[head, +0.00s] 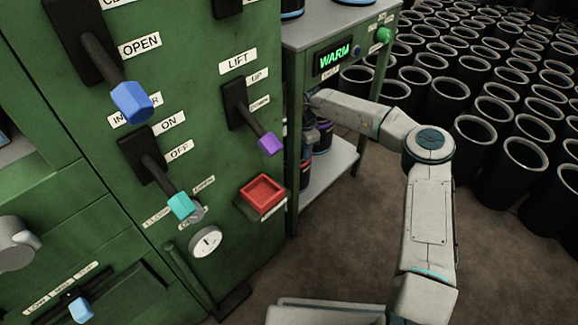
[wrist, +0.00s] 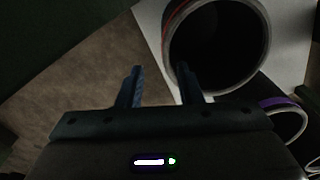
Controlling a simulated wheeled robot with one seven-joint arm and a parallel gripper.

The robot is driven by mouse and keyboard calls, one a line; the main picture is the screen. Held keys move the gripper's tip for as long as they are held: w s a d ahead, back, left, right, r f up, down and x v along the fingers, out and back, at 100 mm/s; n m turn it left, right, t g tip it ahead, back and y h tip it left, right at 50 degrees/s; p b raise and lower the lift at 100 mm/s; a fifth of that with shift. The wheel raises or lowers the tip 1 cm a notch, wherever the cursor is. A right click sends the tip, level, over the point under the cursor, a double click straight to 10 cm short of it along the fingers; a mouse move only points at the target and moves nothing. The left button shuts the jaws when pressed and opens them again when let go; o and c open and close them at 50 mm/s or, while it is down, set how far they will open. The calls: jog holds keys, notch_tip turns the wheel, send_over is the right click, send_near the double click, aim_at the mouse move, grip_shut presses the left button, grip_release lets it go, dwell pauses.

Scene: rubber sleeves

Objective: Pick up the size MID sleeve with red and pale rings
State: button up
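A dark sleeve (wrist: 218,42) with a pale rim and a red ring fills the upper right of the wrist view, its open mouth facing the camera. My gripper (wrist: 160,77) is open, with its two fingers apart. The right finger overlaps the left edge of the sleeve's mouth; I cannot tell whether it is inside it. The left finger is outside the sleeve, over brown floor. In the head view my arm reaches in under the top of the green stand, and the gripper is mostly hidden. No size mark is readable.
A sleeve with a purple ring (wrist: 284,108) stands close beside, lower right. The pale lower shelf (head: 335,172) carries the sleeves. The green lever cabinet (head: 228,170) is left of the stand, whose display (head: 333,58) reads WARM. Many black sleeves (head: 525,155) crowd the floor at right.

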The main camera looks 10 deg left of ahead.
aim_at(305, 168)
notch_tip(305, 168, down, 7)
jog(key=b, duration=0.4)
jog(key=shift+w+a+f+b, duration=0.2)
jog(key=shift+w+b, duration=0.1)
jog(key=shift+w, duration=0.1)
jog(key=shift+r, duration=0.1)
grip_shut()
dwell(1.0)
